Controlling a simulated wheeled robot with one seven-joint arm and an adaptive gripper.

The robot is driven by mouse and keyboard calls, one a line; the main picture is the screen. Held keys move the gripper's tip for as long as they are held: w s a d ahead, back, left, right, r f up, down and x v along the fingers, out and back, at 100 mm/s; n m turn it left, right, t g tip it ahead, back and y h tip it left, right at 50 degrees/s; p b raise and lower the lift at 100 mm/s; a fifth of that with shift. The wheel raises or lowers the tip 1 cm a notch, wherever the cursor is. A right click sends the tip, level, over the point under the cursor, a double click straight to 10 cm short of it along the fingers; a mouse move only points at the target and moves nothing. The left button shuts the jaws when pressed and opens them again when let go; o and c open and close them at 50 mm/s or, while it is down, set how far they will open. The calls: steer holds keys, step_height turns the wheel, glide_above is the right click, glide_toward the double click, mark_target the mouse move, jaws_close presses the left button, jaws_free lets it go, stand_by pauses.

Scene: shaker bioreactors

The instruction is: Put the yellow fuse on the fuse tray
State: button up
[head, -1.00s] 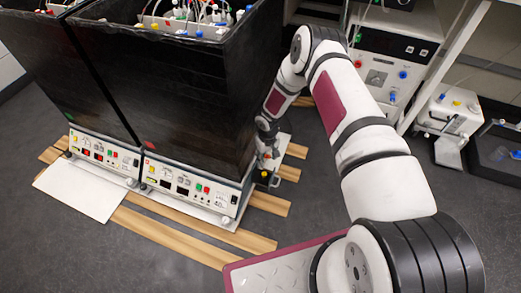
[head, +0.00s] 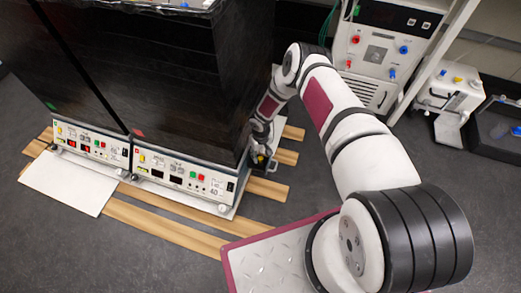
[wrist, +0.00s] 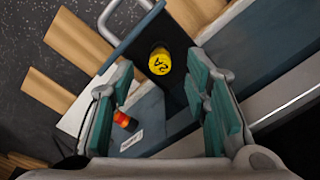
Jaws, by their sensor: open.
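The yellow fuse (wrist: 159,61), marked with dark characters on its round end, shows in the wrist view against a dark block on the side of the shaker unit. My gripper (wrist: 160,82) is open, with its teal pads on either side of the fuse in the picture; I cannot tell whether they touch it. In the head view my gripper (head: 261,157) is low beside the right end of the shaker unit, and small details there are hard to make out. I cannot pick out the fuse tray with certainty.
A red and orange part (wrist: 122,118) sits near the left finger. Shaker units with control panels (head: 185,177) stand on wooden slats (head: 165,228). A white power unit (head: 385,50) and a dark tray (head: 495,150) are at right.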

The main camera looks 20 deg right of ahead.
mark_target(261, 158)
steer(key=shift+f+b, duration=0.7)
steer(key=shift+f, duration=1.4)
jaws_close()
steer(key=shift+r, duration=0.25)
steer(key=shift+r+p, duration=0.35)
steer(key=shift+r, duration=0.05)
steer(key=shift+r+p, duration=0.35)
steer(key=shift+r, duration=0.35)
steer(key=shift+r+p, duration=0.95)
steer(key=shift+r, duration=0.5)
